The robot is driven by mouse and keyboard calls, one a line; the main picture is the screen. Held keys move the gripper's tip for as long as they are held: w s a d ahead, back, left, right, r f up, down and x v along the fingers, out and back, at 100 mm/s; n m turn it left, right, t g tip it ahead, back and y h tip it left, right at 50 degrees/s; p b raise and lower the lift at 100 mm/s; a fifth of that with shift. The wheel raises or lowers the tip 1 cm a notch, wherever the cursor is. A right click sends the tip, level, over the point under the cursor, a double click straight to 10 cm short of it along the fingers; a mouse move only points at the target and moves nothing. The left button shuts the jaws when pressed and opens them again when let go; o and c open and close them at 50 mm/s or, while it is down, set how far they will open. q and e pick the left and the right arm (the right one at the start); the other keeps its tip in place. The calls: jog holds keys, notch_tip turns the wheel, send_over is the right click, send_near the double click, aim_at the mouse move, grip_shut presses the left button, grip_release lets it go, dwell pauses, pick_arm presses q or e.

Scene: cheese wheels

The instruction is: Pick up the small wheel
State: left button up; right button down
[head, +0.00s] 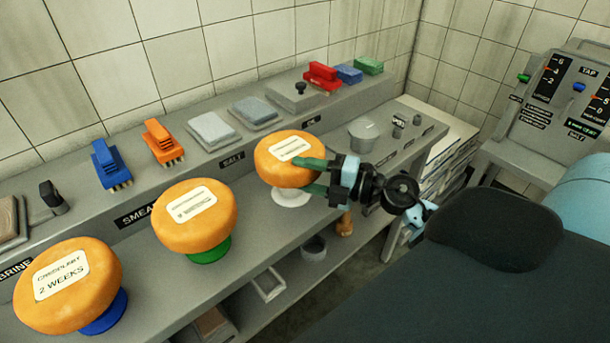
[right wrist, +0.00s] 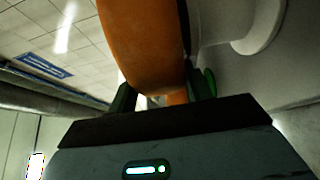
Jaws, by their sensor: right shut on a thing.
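The small orange cheese wheel (head: 275,148) with a white label is at the right of the row, above a white stand (head: 291,197). My right gripper (head: 309,176) comes in from the right, and its green fingers are shut on the wheel's right side. In the right wrist view the wheel (right wrist: 145,45) fills the space between the fingers (right wrist: 165,88), and the white stand (right wrist: 262,25) shows to the right. I cannot tell whether the wheel still touches the stand. My left gripper is not in view.
Two larger orange wheels stand to the left, one on a green stand (head: 210,250) and one on a blue stand (head: 106,314). Brushes and blocks line the raised back ledge. A grey pot (head: 363,134) stands right of the small wheel. A lower shelf holds a tray (head: 268,285).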

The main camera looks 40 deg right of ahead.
notch_tip(320, 180, up, 3)
jog(key=shift+f, duration=0.1)
jog(key=shift+s+a+p, duration=0.2)
jog(key=shift+s+p, duration=0.05)
jog(key=shift+p, duration=0.05)
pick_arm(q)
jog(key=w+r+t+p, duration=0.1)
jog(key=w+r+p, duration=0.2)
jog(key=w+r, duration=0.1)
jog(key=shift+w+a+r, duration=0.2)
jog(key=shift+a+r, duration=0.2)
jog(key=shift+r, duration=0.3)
pick_arm(e)
jog(key=s+a+r, duration=0.1)
jog(key=s+a, duration=0.7)
jog(key=s, duration=0.4)
jog(key=shift+s+a+r, duration=0.25)
jog(key=shift+s+a, duration=0.05)
jog(key=shift+s, duration=0.1)
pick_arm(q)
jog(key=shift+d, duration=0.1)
